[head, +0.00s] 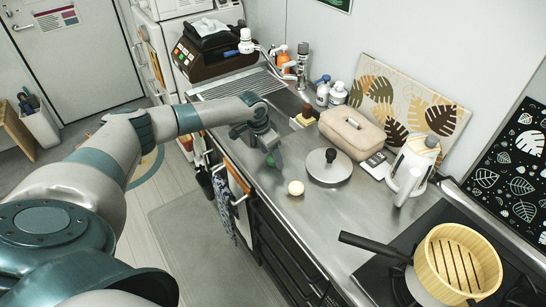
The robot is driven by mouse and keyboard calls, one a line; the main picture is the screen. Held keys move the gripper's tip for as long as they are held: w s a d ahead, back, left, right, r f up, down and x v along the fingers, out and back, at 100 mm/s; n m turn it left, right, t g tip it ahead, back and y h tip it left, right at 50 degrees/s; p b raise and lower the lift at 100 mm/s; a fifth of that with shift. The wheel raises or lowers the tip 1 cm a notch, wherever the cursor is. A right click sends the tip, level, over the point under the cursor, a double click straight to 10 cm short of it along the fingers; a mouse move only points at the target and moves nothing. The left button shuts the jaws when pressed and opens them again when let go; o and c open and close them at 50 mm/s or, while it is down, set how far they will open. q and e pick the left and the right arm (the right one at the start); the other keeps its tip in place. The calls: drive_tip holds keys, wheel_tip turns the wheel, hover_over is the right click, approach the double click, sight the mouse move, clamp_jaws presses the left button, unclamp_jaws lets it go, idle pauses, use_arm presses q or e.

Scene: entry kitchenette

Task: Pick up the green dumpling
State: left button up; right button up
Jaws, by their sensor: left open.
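The green dumpling (276,159) sits on the steel counter (255,185) near its front edge, small and partly hidden by my gripper. My left gripper (268,147) reaches in from the left and points down right above the dumpling. Its jaws are open, and I cannot tell whether the fingers are around the dumpling or only over it. My right gripper is not in view.
A cream-coloured ball (296,188) and a round lid (329,166) lie nearby on the counter. A beige case (352,133) and a white kettle (412,168) stand behind. A yellow slotted basket (432,257) and a dark-handled pan (368,243) are on the stove side.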

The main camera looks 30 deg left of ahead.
use_arm(q)
drive_tip(key=shift+f, duration=0.35)
drive_tip(key=shift+c, duration=0.3)
drive_tip(key=c, duration=1.1)
drive_tip(key=shift+w+r+b, duration=0.1)
drive_tip(key=shift+r+b, duration=0.45)
drive_tip(key=shift+r, duration=0.3)
drive_tip(key=shift+d+r+b, duration=0.25)
drive_tip(key=shift+r+b, duration=0.45)
drive_tip(key=shift+r, duration=0.55)
drive_tip(key=d+r+b, duration=0.1)
drive_tip(key=d+r, duration=0.1)
drive_tip(key=d, duration=0.1)
drive_tip(key=w+d+r+b, duration=0.1)
drive_tip(key=d+r, duration=0.1)
drive_tip(key=d, duration=0.2)
drive_tip(key=d+r+b, duration=0.1)
drive_tip(key=d+r, duration=0.2)
drive_tip(key=d, duration=0.1)
drive_tip(key=shift+w+b, duration=0.3)
drive_tip(key=shift+b, duration=0.05)
